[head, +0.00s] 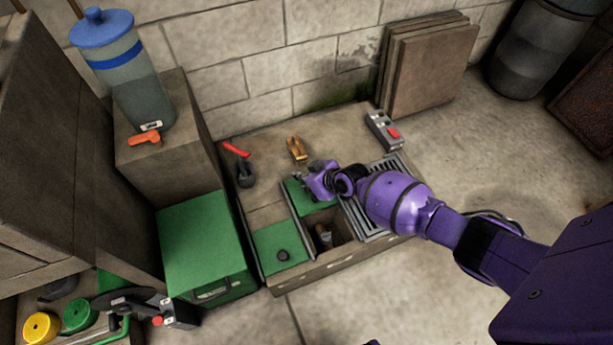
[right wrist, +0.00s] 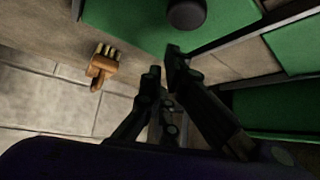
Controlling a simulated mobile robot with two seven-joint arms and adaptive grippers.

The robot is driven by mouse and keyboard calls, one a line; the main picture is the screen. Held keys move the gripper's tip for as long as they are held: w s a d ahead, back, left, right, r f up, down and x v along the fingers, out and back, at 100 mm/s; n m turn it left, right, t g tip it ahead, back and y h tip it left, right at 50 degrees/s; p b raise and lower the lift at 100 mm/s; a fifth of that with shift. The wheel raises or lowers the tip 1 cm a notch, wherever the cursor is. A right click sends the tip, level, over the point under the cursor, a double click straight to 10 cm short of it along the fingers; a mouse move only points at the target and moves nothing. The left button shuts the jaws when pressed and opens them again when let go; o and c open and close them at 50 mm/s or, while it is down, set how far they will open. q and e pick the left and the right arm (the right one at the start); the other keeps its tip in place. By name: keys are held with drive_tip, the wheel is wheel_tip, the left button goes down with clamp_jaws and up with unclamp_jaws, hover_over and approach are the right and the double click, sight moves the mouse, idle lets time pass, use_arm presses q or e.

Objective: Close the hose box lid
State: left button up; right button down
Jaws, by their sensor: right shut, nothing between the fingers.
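A low box or pit set in the floor has green lid panels. One green panel with a dark knob (head: 280,247) lies flat at its front left. Another green panel (head: 318,222) lies at the back, partly hidden by my right gripper (head: 310,180). Between them is a dark open hole (head: 342,228) with a pale object inside. I cannot tell which panel is the hose box lid. The right gripper is shut and empty, just above the back panel. The right wrist view shows its fingers (right wrist: 163,62) beside a green panel (right wrist: 130,22) with a black knob. My left gripper is out of view.
A green box (head: 200,235) stands left of the pit. A wooden brush (head: 297,148), a red-handled tool (head: 236,149) and a grey control box (head: 382,130) lie behind. A metal grate (head: 397,165) is to the right. The floor at right is free.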

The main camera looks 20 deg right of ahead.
drive_tip(key=shift+s+d+r, duration=0.2)
drive_tip(key=shift+s+d, duration=0.3)
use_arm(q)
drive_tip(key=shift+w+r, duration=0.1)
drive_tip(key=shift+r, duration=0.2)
use_arm(e)
drive_tip(key=shift+s+d+f, duration=0.1)
drive_tip(key=shift+s+d, duration=0.1)
drive_tip(key=shift+s, duration=0.35)
